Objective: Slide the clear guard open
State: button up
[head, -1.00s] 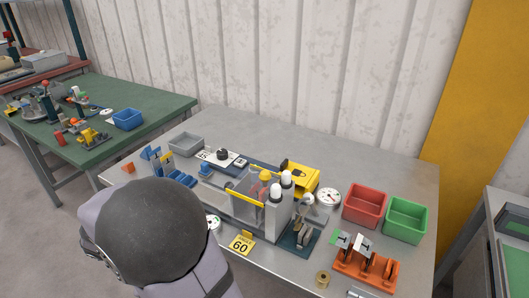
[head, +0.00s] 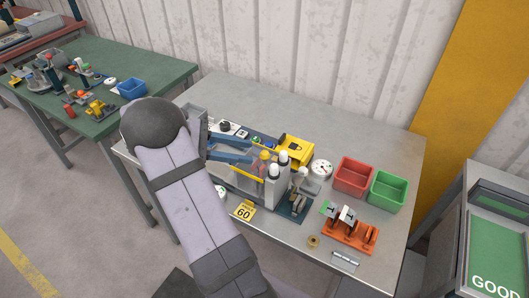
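The clear guard (head: 246,186) is a see-through panel on the front of the panel bender (head: 273,188), with a yellow bar (head: 248,174) along its upper edge. Behind it a yellow and orange part shows through. My gripper (head: 251,153) is in the head view, left of and above the guard. Its two blue fingers point right and stand apart, with a gap between them and nothing seen in it. The fingertips are close to the left end of the yellow bar; I cannot tell whether they touch. My arm hides the left part of the bench.
A yellow "60" sign (head: 243,210) stands before the machine. A yellow block (head: 296,149) and a dial gauge (head: 321,169) are behind and right. Red (head: 354,176) and green (head: 388,188) bins and an orange rack (head: 348,235) stand farther right. The back of the bench is clear.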

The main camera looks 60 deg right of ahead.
aim_at(265, 155)
jog(key=p+x, duration=0.2)
jog(key=x, duration=0.3)
jog(key=shift+s+d+f, duration=0.1)
jog(key=shift+s+d, duration=0.05)
jog(key=shift+s, duration=0.15)
jog(key=shift+s+d+f, duration=0.35)
jog(key=shift+s+d, duration=0.1)
